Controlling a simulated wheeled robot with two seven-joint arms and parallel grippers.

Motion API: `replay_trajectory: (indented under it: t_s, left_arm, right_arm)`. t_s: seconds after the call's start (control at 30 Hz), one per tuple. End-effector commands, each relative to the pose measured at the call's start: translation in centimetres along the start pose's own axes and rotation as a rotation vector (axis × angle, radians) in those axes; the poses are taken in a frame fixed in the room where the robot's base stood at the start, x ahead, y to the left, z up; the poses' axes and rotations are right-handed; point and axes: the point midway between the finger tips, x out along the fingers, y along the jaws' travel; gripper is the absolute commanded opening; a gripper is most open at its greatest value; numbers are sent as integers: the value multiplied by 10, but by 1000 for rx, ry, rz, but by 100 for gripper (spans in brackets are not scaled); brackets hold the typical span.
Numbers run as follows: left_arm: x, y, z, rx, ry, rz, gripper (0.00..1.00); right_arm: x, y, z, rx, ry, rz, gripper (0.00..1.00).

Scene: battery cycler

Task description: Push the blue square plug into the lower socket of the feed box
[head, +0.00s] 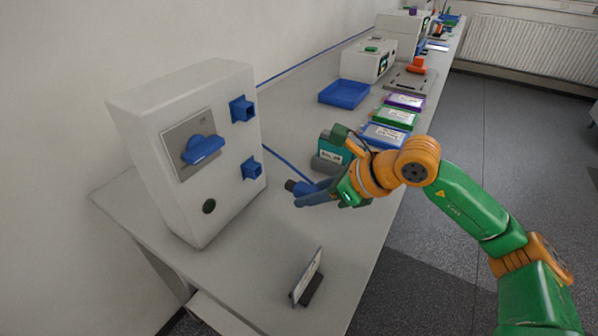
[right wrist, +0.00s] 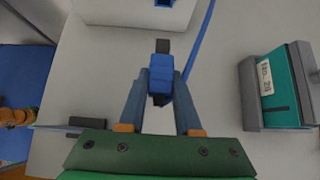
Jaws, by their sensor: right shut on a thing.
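The white feed box (head: 190,150) stands at the left of the bench in the head view. Its blue lower socket (head: 251,168) sits below a blue upper socket (head: 243,109) on the same face. My right gripper (head: 300,195) is shut on the blue plug (head: 299,187), apart from the lower socket and to its right. In the right wrist view the plug (right wrist: 161,72) is between the fingertips, its dark end (right wrist: 162,46) pointing at the box. A blue socket (right wrist: 164,3) shows at the top edge there. My left gripper is not in view.
A blue cable (right wrist: 204,40) runs beside the plug. A teal unit in a grey holder (right wrist: 282,88) stands to the right. A small panel on a stand (head: 308,278) is near the bench's front. A blue tray (head: 344,94) and several coloured packs lie farther back.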

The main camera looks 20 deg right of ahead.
Motion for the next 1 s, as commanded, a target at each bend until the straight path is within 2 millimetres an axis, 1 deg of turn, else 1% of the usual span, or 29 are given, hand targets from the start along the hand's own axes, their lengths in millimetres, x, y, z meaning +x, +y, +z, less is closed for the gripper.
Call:
replay_trajectory:
  t_s: [0.1,0.2,0.4,0.6,1.0]
  left_arm:
    - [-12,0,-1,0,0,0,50]
    - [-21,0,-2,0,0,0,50]
    - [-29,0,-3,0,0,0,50]
    - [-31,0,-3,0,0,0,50]
    - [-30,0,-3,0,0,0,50]
  right_arm:
    - [4,0,12,2,-5,3,1]
    - [13,1,22,1,-4,4,1]
    - [31,0,36,1,-4,2,1]
    - [40,0,41,-1,-1,0,1]
    - [41,0,41,-1,-1,0,1]
